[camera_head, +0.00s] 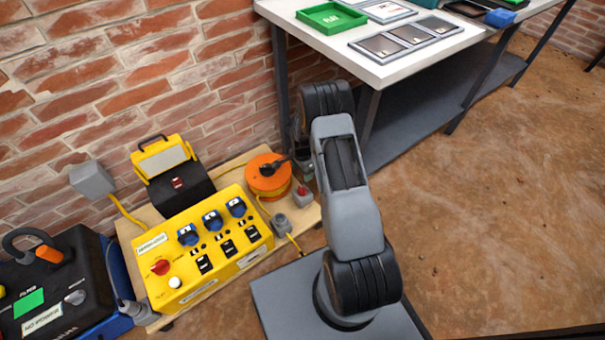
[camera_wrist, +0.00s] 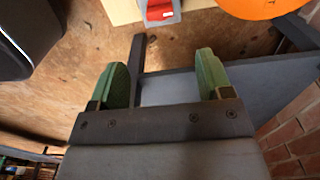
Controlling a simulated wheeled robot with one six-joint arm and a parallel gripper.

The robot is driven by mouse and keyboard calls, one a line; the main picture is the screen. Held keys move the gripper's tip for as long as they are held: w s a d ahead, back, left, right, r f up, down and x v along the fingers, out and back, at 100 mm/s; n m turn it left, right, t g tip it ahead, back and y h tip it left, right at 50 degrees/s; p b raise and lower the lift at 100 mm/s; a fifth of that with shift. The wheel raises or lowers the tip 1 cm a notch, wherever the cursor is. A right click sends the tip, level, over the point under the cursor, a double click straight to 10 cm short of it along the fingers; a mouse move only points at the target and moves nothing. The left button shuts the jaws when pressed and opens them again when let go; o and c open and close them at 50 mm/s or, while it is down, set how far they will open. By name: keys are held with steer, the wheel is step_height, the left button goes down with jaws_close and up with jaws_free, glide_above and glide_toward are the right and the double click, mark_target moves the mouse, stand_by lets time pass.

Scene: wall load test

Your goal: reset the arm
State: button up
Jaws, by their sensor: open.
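My gripper (camera_wrist: 161,80) shows in the wrist view with its two green fingers spread well apart and nothing between them. In the head view my grey and black arm rises from its base, and its upper end is near the table's front left leg. My gripper is hidden behind the arm there. In the wrist view the fingers point toward a pale board edge with a grey and red box (camera_wrist: 160,12), and the fingertips appear apart from it.
A white table (camera_head: 365,62) with a green tray (camera_head: 331,18) and framed panels (camera_head: 408,40) stands close to my arm. A yellow socket box (camera_head: 205,245), an orange cable reel (camera_head: 268,176) and a black machine (camera_head: 50,285) line the brick wall. Brown floor at right is clear.

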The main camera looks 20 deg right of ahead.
steer(key=shift+r, duration=0.5)
steer(key=shift+r, duration=0.1)
steer(key=s+a+r+n+t+p, duration=0.15)
steer(key=r+p, duration=0.45)
steer(key=r, duration=0.7)
steer(key=s+a+r+n+p, duration=0.25)
steer(key=r+p, duration=0.35)
steer(key=r, duration=0.8)
steer(key=s+a+r+n+p, duration=0.1)
steer(key=a+r+n+p, duration=0.3)
steer(key=r, duration=0.9)
steer(key=s+a+r+n+p, duration=0.1)
steer(key=s+r+n+p, duration=0.1)
steer(key=s+r+p, duration=0.3)
steer(key=s+r+n+t+p, duration=0.1)
steer(key=s+r+n+p, duration=0.2)
steer(key=r, duration=0.9)
steer(key=s+a+r+n+t+p, duration=0.1)
steer(key=s+r+n+p, duration=0.2)
steer(key=s+r+p, duration=0.5)
steer(key=shift+s+a+r+p, duration=0.3)
steer(key=shift+s+a+p, duration=0.05)
steer(key=shift+s+p, duration=0.15)
